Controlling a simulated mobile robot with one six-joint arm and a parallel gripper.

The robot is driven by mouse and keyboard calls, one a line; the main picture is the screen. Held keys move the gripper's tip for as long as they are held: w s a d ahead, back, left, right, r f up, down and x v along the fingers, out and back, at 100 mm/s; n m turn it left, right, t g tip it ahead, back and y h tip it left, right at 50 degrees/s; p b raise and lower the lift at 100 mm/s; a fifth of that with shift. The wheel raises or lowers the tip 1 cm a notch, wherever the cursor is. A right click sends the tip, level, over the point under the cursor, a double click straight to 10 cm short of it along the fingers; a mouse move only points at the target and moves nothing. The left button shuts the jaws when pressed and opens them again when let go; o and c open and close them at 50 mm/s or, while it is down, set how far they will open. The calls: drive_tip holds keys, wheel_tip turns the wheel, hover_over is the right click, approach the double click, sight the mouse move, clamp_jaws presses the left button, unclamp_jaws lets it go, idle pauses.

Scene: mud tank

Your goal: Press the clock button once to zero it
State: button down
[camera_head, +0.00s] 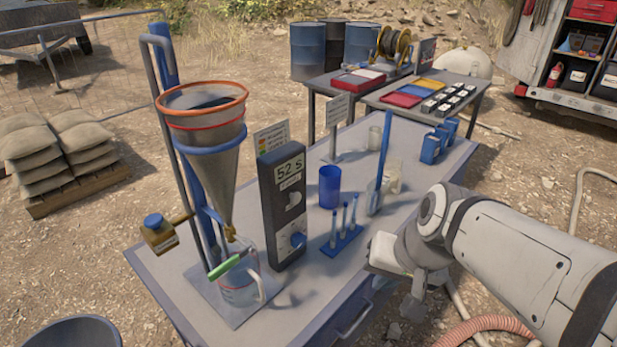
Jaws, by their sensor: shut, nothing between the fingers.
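The clock is a tall dark box (268,220) standing upright on the table, left of the middle. Its display (289,170) reads 52 S. Below the display, its front has a pale round part (294,200) and a blue round part (297,240) lower down; I cannot tell for sure which one is the button. My gripper (388,258) is right of the clock, over the table's front edge, apart from the clock. It is shut and empty. Its fingertips are small and partly hard to make out.
A funnel (212,150) on a stand with a jug (238,285) below is left of the clock. A blue cup (330,187) and a blue tube rack (343,240) stand between the clock and my gripper. A blue upright rod (385,150) stands in a beaker behind.

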sight(296, 198)
drive_tip(key=w+a+f+m+t+y+b, duration=0.1)
drive_tip(key=w+a+f+m+t+y, duration=0.1)
drive_tip(key=w+m, duration=0.5)
drive_tip(key=w+a+f+m+t+y+b, duration=0.1)
drive_tip(key=w+a+f+m, duration=0.3)
drive_tip(key=w, duration=0.8)
drive_tip(key=a+m+t+y, duration=0.1)
drive_tip(key=m, duration=0.1)
drive_tip(key=shift+w+m+y, duration=0.35)
drive_tip(key=shift+m+y, duration=0.05)
drive_tip(key=shift+a, duration=0.1)
drive_tip(key=w+a, duration=0.5)
drive_tip(key=a, duration=0.2)
drive_tip(key=shift+w, duration=0.2)
drive_tip(key=shift+w, duration=0.1)
idle(0.6)
drive_tip(key=shift+w+a, duration=0.2)
drive_tip(key=shift+a, duration=0.1)
